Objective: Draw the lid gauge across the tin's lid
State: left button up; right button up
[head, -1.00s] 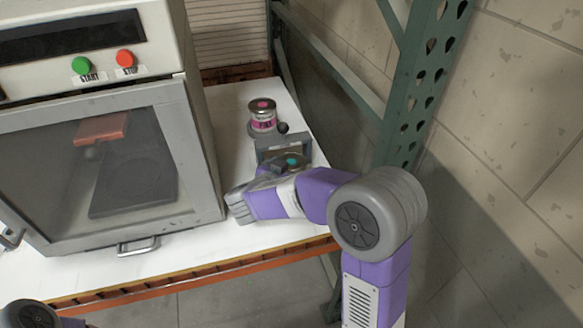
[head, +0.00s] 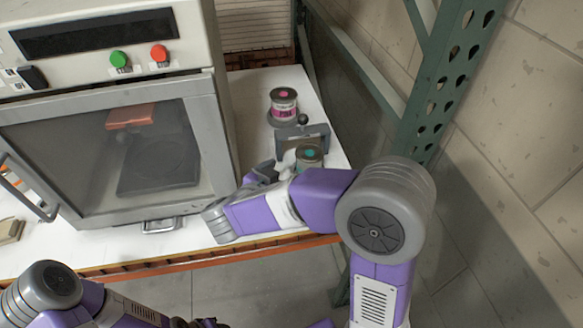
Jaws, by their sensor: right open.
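A tin with a teal dot on its lid (head: 308,154) stands on the white shelf, partly hidden by my right wrist. A grey upright bracket (head: 318,133), which looks like the lid gauge, stands just behind it. A dark round knob (head: 303,118) shows at the bracket's top. A second tin, with a pink label and pink lid dot (head: 284,104), stands farther back on a grey round base. My right gripper (head: 264,174) is open, just left of the teal-dot tin, its fingers partly hidden. My left arm is at the bottom left; its gripper is mostly cut off at the bottom edge (head: 207,323).
A green perforated post (head: 445,80) and a block wall stand at the right. The white shelf (head: 245,90) is clear between cabinet and tins. An orange beam edges the shelf.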

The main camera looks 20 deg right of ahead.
aim_at(304, 130)
jog(key=k, duration=1)
